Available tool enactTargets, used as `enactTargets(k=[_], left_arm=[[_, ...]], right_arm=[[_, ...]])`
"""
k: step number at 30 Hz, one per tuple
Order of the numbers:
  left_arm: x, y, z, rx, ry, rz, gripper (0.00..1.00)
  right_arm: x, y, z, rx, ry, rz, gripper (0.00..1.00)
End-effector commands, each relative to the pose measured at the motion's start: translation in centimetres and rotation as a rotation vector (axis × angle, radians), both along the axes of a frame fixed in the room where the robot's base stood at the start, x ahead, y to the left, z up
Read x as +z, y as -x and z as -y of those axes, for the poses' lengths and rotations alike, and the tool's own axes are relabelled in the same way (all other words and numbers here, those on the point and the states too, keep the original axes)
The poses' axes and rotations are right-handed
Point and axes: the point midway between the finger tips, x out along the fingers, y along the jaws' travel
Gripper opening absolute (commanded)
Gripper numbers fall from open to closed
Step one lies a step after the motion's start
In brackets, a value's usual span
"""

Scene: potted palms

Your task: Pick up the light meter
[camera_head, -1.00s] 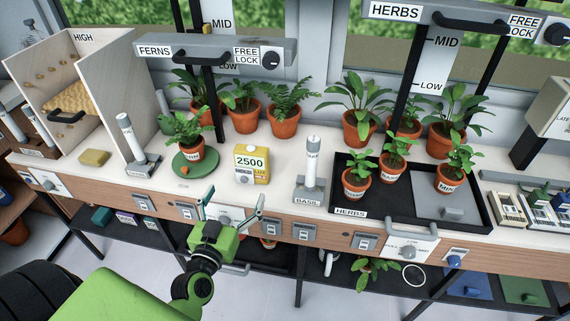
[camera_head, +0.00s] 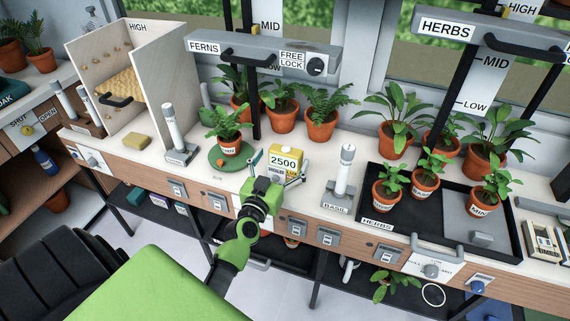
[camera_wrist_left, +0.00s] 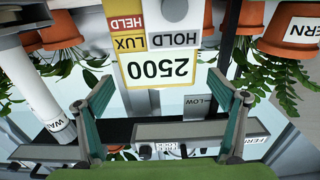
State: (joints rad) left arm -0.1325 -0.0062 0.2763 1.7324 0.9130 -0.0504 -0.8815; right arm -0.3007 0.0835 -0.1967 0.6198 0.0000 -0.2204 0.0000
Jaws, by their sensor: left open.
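The light meter is a yellow box with a white display reading 2500 (camera_head: 284,159). It stands upright on the white bench between the green saucer and the BASIL post. In the left wrist view it appears upside down (camera_wrist_left: 158,68), with HOLD, LUX and HELD labels. My left gripper (camera_head: 276,172) is open just in front of the meter. In the left wrist view its two fingers (camera_wrist_left: 160,105) are spread to either side of the meter's face, with nothing held between them. Its wrist hides the meter's lower front in the head view. My right gripper is not in view.
A potted plant (camera_head: 229,145) stands on a green saucer (camera_head: 215,157) left of the meter. The BASIL post (camera_head: 344,175) is to the right, beside a black HERBS tray (camera_head: 372,215). The FERNS lamp bar (camera_head: 262,50) hangs above and behind. A yellow sponge (camera_head: 137,141) lies farther left.

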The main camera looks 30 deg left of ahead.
Motion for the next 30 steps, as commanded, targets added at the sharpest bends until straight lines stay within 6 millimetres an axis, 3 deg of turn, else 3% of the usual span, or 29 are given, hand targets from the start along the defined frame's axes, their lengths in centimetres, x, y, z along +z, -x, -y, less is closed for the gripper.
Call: enactTargets(k=[6,14,19,30], left_arm=[[0.1,-2.5,-0.5,-0.001,0.000,0.001,0.88],[0.0,-2.7,-0.5,-0.001,-0.001,0.000,0.88],[0.0,-2.7,-0.5,-0.001,-0.001,0.000,0.43],[0.3,-2.7,-0.6,0.000,0.000,0.001,0.39]], right_arm=[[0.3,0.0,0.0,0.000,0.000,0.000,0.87],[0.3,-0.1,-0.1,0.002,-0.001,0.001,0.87],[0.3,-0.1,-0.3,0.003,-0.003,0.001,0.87],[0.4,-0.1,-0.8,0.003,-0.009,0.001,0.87]])
